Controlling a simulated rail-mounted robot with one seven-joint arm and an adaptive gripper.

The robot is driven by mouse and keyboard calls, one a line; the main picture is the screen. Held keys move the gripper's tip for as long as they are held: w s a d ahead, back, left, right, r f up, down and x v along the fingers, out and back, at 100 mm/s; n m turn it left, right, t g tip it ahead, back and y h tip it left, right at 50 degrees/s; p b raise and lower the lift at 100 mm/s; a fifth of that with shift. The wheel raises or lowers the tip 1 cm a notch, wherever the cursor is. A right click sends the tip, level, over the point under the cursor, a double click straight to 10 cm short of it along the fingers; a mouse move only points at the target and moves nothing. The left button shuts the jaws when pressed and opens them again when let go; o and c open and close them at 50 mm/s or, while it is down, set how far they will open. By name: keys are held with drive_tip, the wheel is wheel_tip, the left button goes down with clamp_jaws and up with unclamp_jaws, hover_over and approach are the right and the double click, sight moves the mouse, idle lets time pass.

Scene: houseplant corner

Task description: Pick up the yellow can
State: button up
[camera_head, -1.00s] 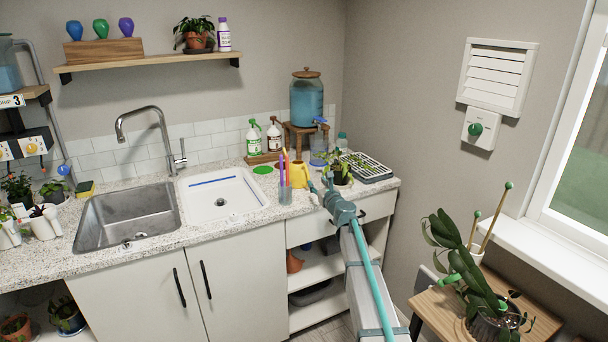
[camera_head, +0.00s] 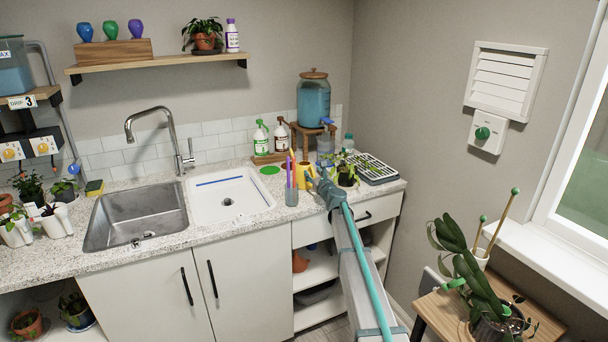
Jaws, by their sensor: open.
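The yellow can (camera_head: 302,178) stands on the right part of the speckled counter, behind a cup holding pink and purple sticks. My teal gripper (camera_head: 315,173) is at the can's right side, with its fingers open and pointed at it. The fingers overlap the can's right edge in this view. I cannot tell whether they touch it. The lower front of the can is partly hidden by the cup and its sticks.
The stick cup (camera_head: 291,195) stands close in front of the can. A potted plant (camera_head: 347,178) and a drying rack (camera_head: 376,170) are to its right. Spray bottles (camera_head: 281,136) and a blue-water dispenser (camera_head: 313,100) stand behind. The white sink basin (camera_head: 232,196) is left.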

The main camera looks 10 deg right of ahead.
drive_tip(key=shift+w, duration=0.3)
drive_tip(key=shift+s, duration=0.1)
clamp_jaws()
